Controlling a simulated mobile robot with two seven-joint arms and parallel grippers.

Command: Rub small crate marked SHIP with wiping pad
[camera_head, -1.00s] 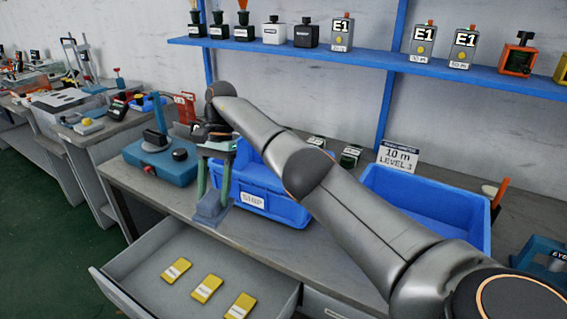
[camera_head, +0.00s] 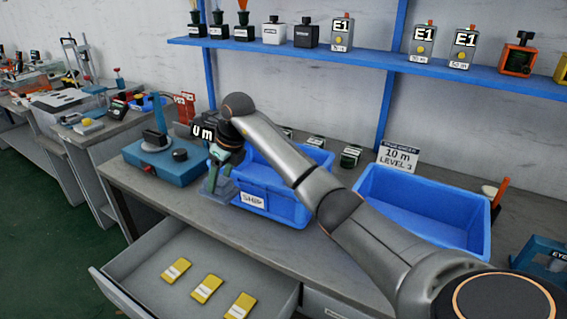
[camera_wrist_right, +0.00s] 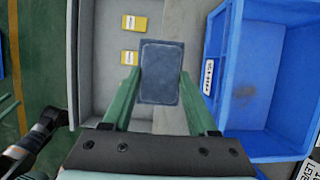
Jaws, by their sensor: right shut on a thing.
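The small blue crate marked SHIP (camera_head: 285,208) stands on the bench, its white label on the front wall. In the right wrist view the crate (camera_wrist_right: 228,62) is at the right, with a dark smudge on its inside floor. My right gripper (camera_head: 218,178) is just left of the crate, fingers pointing down. Its green fingers are shut on the dark blue-grey wiping pad (camera_wrist_right: 161,72). In the wrist view a narrow gap shows between pad and crate wall. The arm hides part of the crate's rear right.
A larger blue bin (camera_head: 425,212) stands right of the crate. A blue case (camera_head: 168,165) with a black knob is to the left. An open drawer (camera_head: 270,277) with yellow packets juts out below the bench edge. A blue shelf (camera_head: 370,54) runs above.

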